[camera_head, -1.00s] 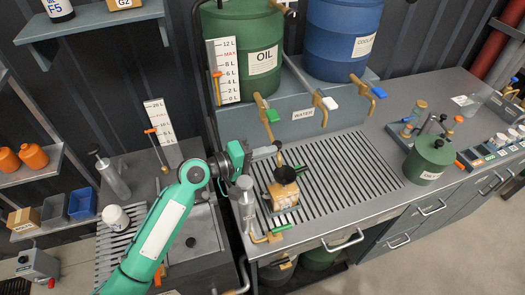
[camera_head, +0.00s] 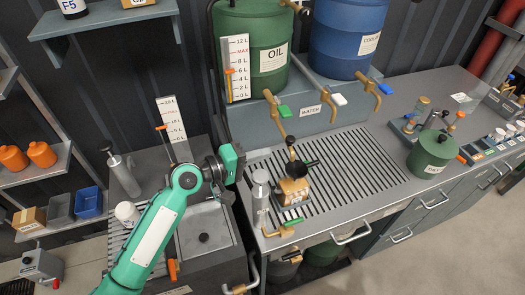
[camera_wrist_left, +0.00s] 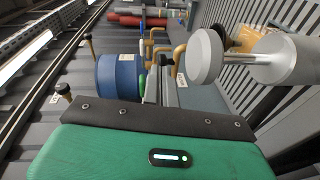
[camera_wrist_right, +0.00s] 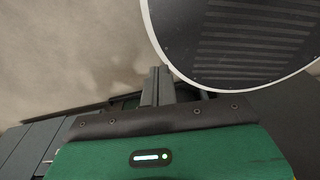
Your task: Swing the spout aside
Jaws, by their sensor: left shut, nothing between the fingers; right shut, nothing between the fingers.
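I cannot tell for sure which part is the spout. Brass spouts with a green lever (camera_head: 277,112), a white lever (camera_head: 330,103) and a blue lever (camera_head: 379,92) hang below the barrels. A brass pipe with a green handle (camera_head: 283,229) sits at the bench's front edge. A silver cylinder (camera_head: 260,200) stands beside a brass block (camera_head: 293,190) with a black top. My left gripper (camera_head: 243,160) is left of and above the block; its shut, empty fingers show in the left wrist view (camera_wrist_left: 166,84). My right gripper (camera_wrist_right: 158,84) is shut and empty, away from the bench.
A slatted drain grate (camera_head: 365,170) covers the bench's middle. A sink basin (camera_head: 205,235) lies under my left arm. A green oil barrel (camera_head: 262,62) and a blue barrel (camera_head: 345,35) stand behind. A green can (camera_head: 432,155) stands at the right. The grate's right part is clear.

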